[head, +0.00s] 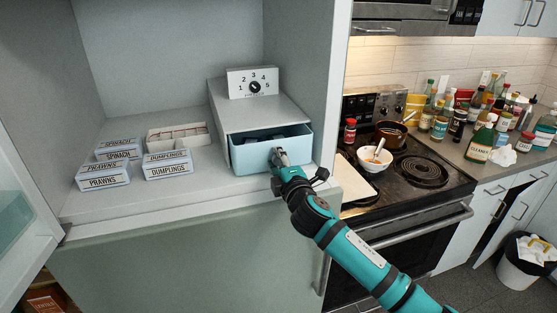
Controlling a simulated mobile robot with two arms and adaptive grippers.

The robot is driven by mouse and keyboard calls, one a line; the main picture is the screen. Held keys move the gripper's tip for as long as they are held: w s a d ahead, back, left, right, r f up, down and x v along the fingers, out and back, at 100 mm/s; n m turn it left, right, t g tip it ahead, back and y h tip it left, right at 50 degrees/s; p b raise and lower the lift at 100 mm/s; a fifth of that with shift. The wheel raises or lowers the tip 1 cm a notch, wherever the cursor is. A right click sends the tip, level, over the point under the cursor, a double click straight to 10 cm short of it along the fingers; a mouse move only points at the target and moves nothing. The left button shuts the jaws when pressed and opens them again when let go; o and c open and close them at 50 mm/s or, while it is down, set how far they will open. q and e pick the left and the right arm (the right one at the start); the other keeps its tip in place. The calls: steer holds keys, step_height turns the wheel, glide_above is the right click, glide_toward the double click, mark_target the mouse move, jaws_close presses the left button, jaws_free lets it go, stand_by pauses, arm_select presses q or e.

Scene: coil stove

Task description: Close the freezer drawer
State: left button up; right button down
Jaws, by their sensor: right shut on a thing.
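The freezer drawer (248,161) is a pale blue open-topped drawer that sticks partly out of a grey-white housing (245,110) in the open freezer compartment. Dark bluish contents show inside it. My right gripper (279,157) is at the middle of the drawer's front wall and is shut on it. The fingertips are small in this view, and the gripper covers part of the front. My left gripper is not in view.
Boxes labelled spinach (120,143), prawns (104,181) and dumplings (168,171) lie left of the drawer, near a white divided tray (179,133). A numbered dial (253,83) tops the housing. The compartment's right wall (333,80) stands close by; the stove (425,190) lies beyond.

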steer(key=shift+f, duration=0.1)
steer(key=shift+w+a+b, duration=0.15)
steer(key=shift+w+b, duration=0.15)
steer(key=shift+w, duration=0.05)
steer(key=b+x, duration=0.2)
steer(key=x, duration=0.3)
steer(key=c, duration=1)
jaws_free()
steer(key=shift+o, duration=0.2)
steer(key=shift+s, duration=0.1)
